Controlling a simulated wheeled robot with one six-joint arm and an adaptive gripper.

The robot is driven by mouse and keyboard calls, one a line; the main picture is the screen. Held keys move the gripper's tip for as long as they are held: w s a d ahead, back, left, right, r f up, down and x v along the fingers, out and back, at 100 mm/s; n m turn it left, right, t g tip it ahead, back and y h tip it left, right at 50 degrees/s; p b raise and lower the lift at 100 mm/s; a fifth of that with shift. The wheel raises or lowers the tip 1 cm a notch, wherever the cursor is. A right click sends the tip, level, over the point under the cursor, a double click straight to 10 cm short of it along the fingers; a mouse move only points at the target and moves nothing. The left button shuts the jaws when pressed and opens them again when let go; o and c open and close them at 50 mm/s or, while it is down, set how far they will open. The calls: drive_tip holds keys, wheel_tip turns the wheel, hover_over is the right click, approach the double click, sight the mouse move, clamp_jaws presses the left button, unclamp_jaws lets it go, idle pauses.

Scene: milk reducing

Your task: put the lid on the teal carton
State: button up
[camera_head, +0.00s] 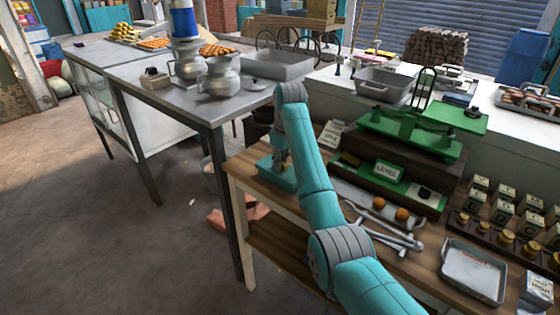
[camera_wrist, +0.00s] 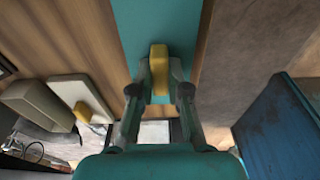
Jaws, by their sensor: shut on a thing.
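In the wrist view my gripper (camera_wrist: 160,78) is shut on a small yellow knob (camera_wrist: 158,56), with a finger on each side. A flat teal surface (camera_wrist: 158,22) lies beyond the knob, between strips of wood. I cannot tell whether this teal surface is the lid or the carton, or whether the knob touches it. In the head view my arm reaches over the wooden bench's left end, and my fingers are hidden. A teal thing (camera_head: 285,180) shows low beside my arm there; its outline is unclear.
In the wrist view a pale panel (camera_wrist: 76,92) with a yellow piece and a beige box (camera_wrist: 36,104) lie left. In the head view a green scale (camera_head: 412,132), a metal tray (camera_head: 474,270) and several labelled blocks crowd the bench. A grey table (camera_head: 130,76) stands left.

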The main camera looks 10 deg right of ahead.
idle(0.3)
drive_tip(key=o, duration=1.4)
